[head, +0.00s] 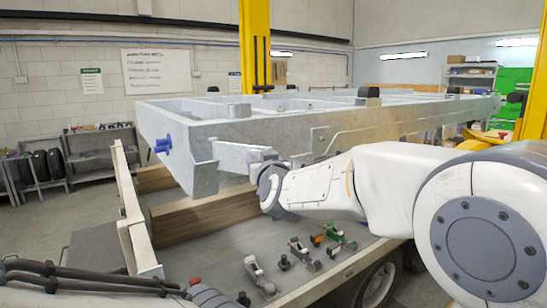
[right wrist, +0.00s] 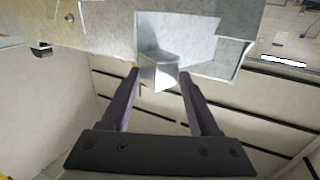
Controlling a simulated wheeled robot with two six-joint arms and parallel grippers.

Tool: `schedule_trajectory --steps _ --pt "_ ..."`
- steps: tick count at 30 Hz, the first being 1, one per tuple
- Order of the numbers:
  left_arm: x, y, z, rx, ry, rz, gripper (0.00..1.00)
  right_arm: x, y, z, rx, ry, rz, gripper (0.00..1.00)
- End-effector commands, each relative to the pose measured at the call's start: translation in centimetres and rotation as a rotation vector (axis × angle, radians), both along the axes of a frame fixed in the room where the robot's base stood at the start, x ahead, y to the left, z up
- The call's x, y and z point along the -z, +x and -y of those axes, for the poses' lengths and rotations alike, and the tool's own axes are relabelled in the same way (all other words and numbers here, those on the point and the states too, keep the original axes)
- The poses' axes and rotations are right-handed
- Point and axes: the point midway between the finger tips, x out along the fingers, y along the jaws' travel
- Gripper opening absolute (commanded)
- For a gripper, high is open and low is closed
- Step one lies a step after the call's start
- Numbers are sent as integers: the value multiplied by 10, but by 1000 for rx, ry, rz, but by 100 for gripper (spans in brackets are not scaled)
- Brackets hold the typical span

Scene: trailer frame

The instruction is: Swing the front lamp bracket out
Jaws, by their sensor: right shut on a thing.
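The grey galvanized trailer frame (head: 285,128) is raised level in the head view. The front lamp bracket (head: 236,153), a small grey metal piece, sits low on the frame's near side, close to its front corner. My right gripper (head: 268,166) is at the bracket's right end, its fingers largely hidden by the wrist. In the right wrist view, the two dark fingers (right wrist: 158,76) stand on either side of the bracket's metal end (right wrist: 160,58), and the gripper is shut on it. My left arm shows at the lower left; its gripper is out of view.
A trailer bed (head: 225,240) with timber beams (head: 195,217) lies below the frame. Several small clamps and tools (head: 297,247) are on it. Yellow lift posts (head: 255,45) stand behind. Shelves (head: 100,150) line the wall at the left.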

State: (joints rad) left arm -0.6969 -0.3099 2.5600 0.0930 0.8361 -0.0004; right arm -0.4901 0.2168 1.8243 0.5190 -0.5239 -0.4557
Motion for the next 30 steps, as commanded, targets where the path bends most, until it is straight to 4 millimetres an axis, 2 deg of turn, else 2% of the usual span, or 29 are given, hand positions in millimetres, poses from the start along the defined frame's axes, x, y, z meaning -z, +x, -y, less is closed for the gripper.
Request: schedule_trajectory --steps 1,22,23,24,30 --pt "0 0 0 0 0 0 50 -2 -6 -22 -47 -16 3 0" --pt "0 0 0 0 0 0 50 0 -6 -26 -47 -20 3 0" --pt "0 0 0 0 0 0 50 0 -6 -27 -47 -20 3 66" --pt "0 0 0 0 0 0 50 0 -6 -27 -47 -20 3 78" --pt "0 0 0 0 0 0 50 1 -1 -22 -13 -6 0 78"
